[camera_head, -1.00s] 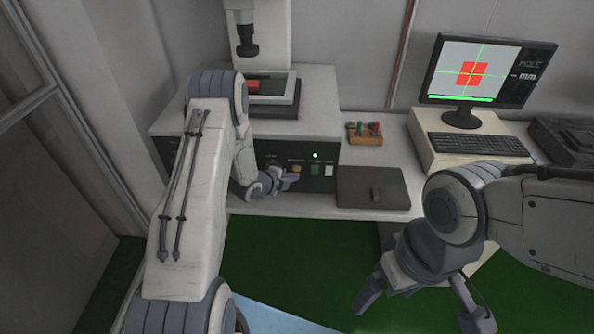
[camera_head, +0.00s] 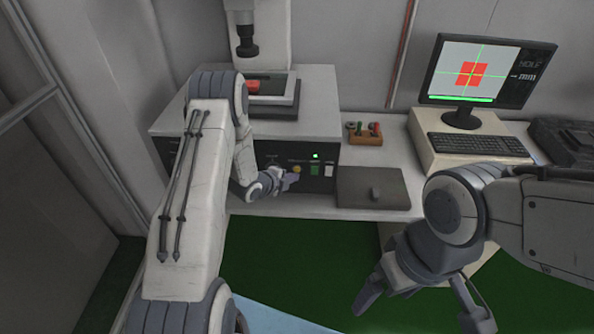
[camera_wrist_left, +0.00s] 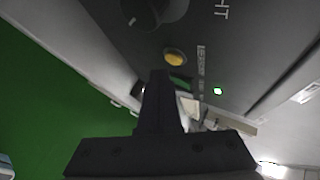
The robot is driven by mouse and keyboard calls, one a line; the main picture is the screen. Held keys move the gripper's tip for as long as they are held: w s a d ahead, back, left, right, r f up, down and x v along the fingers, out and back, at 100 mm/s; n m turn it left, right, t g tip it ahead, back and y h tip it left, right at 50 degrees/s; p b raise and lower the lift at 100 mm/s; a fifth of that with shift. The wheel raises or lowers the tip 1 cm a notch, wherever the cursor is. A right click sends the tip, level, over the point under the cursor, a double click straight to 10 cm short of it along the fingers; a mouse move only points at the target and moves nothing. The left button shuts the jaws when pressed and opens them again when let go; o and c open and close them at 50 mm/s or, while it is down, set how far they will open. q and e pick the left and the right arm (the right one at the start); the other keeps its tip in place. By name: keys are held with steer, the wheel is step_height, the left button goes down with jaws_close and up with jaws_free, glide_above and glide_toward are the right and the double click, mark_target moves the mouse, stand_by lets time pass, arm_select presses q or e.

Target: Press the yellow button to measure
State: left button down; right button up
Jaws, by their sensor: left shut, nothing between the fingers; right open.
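The yellow button (camera_head: 297,169) is on the dark front panel of the measuring machine (camera_head: 312,124). In the left wrist view the yellow button (camera_wrist_left: 175,57) is just beyond the tips of my left gripper (camera_wrist_left: 158,75). My left gripper (camera_head: 291,179) is shut and empty, close in front of the panel just below the button in the head view. I cannot tell whether it touches the panel. My right gripper (camera_head: 412,305) is open and empty, low at the right, away from the machine. A red part (camera_head: 253,87) lies on the machine's stage under the lens.
A green button (camera_head: 315,170) and a white switch (camera_head: 328,171) are right of the yellow button, with a lit green lamp (camera_head: 315,156) above. A dark flat box (camera_head: 373,189), a small wooden rack (camera_head: 365,138), a monitor (camera_head: 487,71) and a keyboard (camera_head: 478,145) stand to the right.

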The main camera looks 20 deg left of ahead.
arm_select(q)
steer(key=shift+w, duration=0.1)
stand_by(0.7)
steer(key=shift+w+a+b, duration=0.1)
steer(key=shift+w+b, duration=0.2)
steer(key=shift+b, duration=0.05)
steer(key=shift+w+a, duration=0.1)
steer(key=shift+w, duration=0.25)
stand_by(0.6)
stand_by(0.3)
steer(key=shift+s+d+b, duration=0.2)
steer(key=shift+s+b, duration=0.15)
steer(key=shift+s, duration=0.4)
steer(key=s, duration=0.2)
steer(key=s+d, duration=0.1)
steer(key=s, duration=0.1)
steer(key=shift+s+d+b, duration=0.15)
steer(key=shift+s+b, duration=0.2)
steer(key=shift+s, duration=0.05)
stand_by(0.5)
